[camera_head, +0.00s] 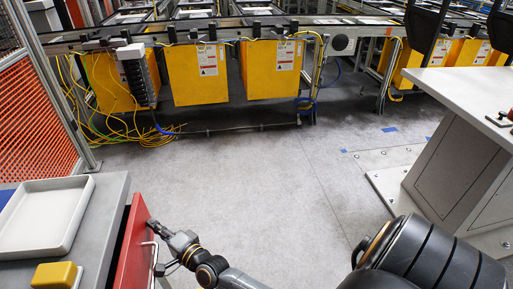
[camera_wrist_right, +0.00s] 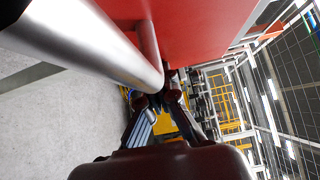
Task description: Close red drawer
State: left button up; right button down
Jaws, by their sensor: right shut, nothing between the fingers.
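The red drawer (camera_head: 136,240) is at the lower left in the head view, its front standing out from the grey cabinet (camera_head: 112,192). How far it is open is hard to tell. A silver handle (camera_head: 153,256) is on its front. My right gripper (camera_head: 155,228) is shut and empty, with its tips at the drawer front near the handle; contact cannot be told. In the right wrist view the red front (camera_wrist_right: 215,25) fills the top, the silver handle bar (camera_wrist_right: 95,45) crosses the upper left, and my gripper's fingers (camera_wrist_right: 165,97) are close to it. My left gripper is not in view.
A white tray (camera_head: 45,247) and a yellow block (camera_head: 55,275) are on the cabinet top. An orange mesh fence (camera_head: 35,125) stands at left. Grey floor (camera_head: 250,190) is clear ahead, with yellow boxes (camera_head: 197,75) under a conveyor behind. A grey workstation (camera_head: 470,110) stands at right.

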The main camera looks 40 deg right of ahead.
aim_at(145, 231)
jog(key=w+a, duration=0.2)
jog(key=a, duration=0.1)
jog(key=shift+w+a, duration=0.5)
jog(key=shift+a, duration=0.15)
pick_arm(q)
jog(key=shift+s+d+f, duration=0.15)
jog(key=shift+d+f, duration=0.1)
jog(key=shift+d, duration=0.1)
pick_arm(e)
jog(key=shift+a+r, duration=0.1)
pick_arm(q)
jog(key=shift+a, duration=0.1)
pick_arm(e)
jog(key=shift+r, duration=0.1)
